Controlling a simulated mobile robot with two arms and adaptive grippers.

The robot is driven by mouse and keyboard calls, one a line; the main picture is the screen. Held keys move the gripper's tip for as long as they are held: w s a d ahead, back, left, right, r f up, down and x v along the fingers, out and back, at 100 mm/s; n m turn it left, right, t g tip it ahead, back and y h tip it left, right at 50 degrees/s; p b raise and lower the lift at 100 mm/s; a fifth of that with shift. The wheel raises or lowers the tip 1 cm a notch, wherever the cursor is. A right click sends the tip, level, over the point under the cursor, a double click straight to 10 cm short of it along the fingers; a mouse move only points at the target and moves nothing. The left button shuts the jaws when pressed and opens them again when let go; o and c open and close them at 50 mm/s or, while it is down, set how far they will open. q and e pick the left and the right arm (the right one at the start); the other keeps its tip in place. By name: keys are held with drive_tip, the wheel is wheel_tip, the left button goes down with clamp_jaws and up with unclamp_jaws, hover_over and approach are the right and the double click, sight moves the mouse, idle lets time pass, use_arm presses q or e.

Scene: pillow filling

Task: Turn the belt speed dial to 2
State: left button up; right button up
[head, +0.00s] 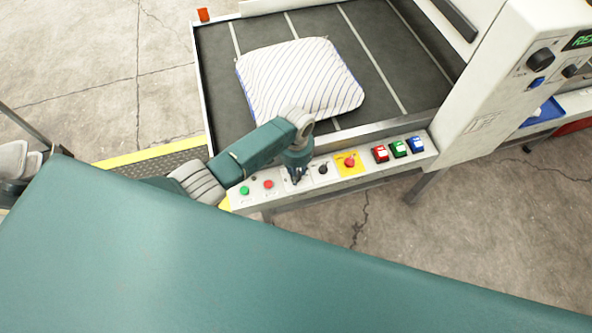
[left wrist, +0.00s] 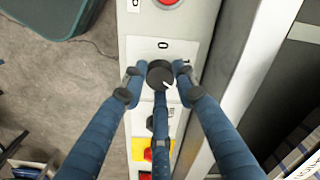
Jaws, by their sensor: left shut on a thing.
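The belt speed dial (left wrist: 160,74) is a round black knob on the pale control panel (left wrist: 137,50). My left gripper (left wrist: 158,82) is shut on it, with fingers on both sides and a third finger below in the left wrist view. A white mark on the knob points to the lower right of that picture. A printed 0 shows above the knob, and a partly covered figure, seemingly a 1, is at its upper right. Other figures are hidden by the fingers. In the head view my left gripper (head: 297,178) covers the dial. My right gripper is out of view.
A green button (head: 244,190) and a red button (head: 268,184) sit left of my gripper. A second black knob (head: 323,169), a red stop button on yellow (head: 350,161) and several coloured switches are to the right. A striped pillow (head: 300,80) lies on the dark belt (head: 385,55).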

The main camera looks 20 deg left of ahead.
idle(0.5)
use_arm(q)
drive_tip(key=o, duration=1.2)
drive_tip(key=shift+c, duration=0.2)
wheel_tip(320, 180, up, 12)
